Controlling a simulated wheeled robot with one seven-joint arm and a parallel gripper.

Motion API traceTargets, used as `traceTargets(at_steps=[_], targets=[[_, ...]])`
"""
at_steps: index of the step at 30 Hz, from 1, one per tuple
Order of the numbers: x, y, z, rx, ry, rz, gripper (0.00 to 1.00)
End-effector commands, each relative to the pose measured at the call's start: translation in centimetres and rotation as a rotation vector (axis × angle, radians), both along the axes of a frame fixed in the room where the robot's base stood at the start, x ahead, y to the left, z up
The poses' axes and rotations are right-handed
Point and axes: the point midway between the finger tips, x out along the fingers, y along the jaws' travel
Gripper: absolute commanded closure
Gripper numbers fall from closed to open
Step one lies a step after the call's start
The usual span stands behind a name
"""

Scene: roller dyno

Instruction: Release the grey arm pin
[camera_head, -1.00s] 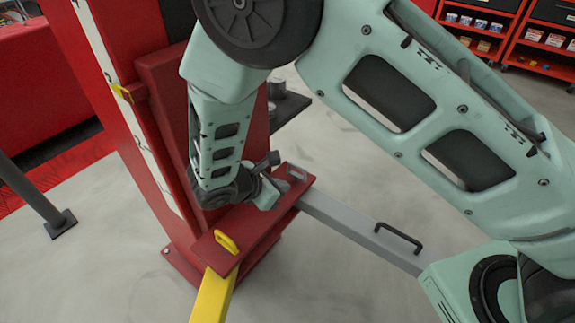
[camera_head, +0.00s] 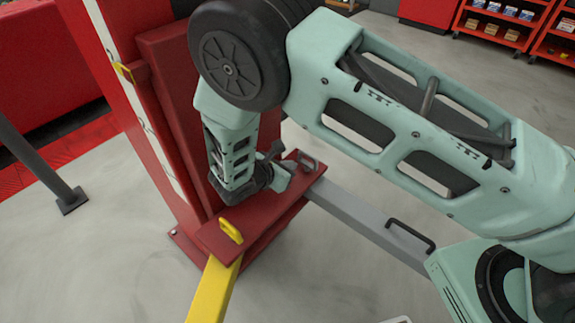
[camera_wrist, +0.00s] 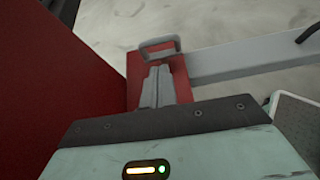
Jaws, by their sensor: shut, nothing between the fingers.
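The grey arm pin shows as a small grey loop handle (camera_head: 309,160) on the far end of the red carriage top (camera_head: 272,212). It also shows in the wrist view (camera_wrist: 160,44), standing up from the red plate. My gripper (camera_head: 286,172) is over the red plate, beside the grey handle on its near side. In the wrist view, my gripper's fingers (camera_wrist: 157,82) are together and empty, pointing at the handle. The tips appear close to the loop but not around it; whether they touch cannot be told. The grey arm (camera_head: 365,221) extends right from the carriage.
A yellow handle (camera_head: 230,231) stands on the carriage's near end, above the yellow arm (camera_head: 213,290). A black handle (camera_head: 410,235) is on the grey arm. The red column (camera_head: 140,100) rises close left of my gripper. Red shelves (camera_head: 505,25) stand far back right.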

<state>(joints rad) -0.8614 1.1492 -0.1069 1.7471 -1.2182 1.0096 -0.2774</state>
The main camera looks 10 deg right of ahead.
Motion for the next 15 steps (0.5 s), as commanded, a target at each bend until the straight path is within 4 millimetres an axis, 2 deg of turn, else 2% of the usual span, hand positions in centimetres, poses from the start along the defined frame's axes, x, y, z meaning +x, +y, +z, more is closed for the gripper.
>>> traceTargets(at_steps=[6,15], targets=[[2.1,-2.9,-2.1,-0.001,0.001,-0.002,1.00],[3.5,-4.7,-3.5,0.001,0.001,0.000,1.00]])
